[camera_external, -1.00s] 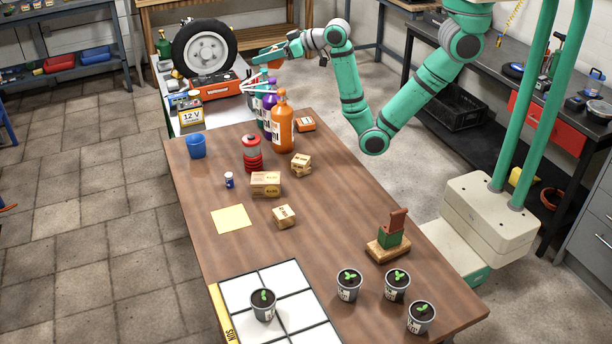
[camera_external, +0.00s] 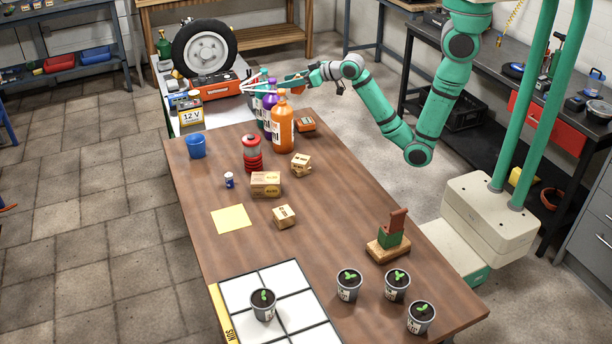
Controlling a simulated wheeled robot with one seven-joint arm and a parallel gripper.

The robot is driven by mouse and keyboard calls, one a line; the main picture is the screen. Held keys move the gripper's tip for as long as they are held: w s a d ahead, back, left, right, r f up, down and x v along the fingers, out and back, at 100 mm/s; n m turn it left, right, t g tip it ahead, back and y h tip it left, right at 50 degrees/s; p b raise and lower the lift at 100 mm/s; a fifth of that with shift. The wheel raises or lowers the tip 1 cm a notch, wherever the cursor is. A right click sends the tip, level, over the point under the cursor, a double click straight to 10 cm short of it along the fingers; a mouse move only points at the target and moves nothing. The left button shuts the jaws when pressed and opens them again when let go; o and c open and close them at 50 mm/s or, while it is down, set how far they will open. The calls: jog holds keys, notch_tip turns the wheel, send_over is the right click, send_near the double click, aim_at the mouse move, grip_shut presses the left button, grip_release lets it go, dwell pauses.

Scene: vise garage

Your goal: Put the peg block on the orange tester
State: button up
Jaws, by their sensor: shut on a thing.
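My gripper (camera_external: 290,82) is shut on a small brown-orange block, apparently the peg block (camera_external: 293,80). It holds the block in the air near the table's far end, behind the tall orange bottle. The block is small in view, and its pegs or holes cannot be made out. A small, flat orange device, seemingly the orange tester (camera_external: 306,124), lies on the table's far right corner, right of the bottles. The gripper and block are above and beyond it, apart from it.
Tall bottles (camera_external: 282,124) stand just left of the orange device. A tyre (camera_external: 205,48) stands on an orange unit (camera_external: 214,86) at the far left. The table's right middle is clear.

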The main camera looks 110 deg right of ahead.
send_over(297, 119)
notch_tip(297, 119, down, 4)
jog(key=shift+w+f, duration=0.1)
jog(key=shift+f, duration=4.05)
jog(key=shift+f, duration=0.1)
jog(key=o, duration=1.1)
jog(key=shift+c, duration=0.2)
jog(key=v, duration=0.7)
jog(key=shift+a+r, duration=0.15)
jog(key=shift+r, duration=0.1)
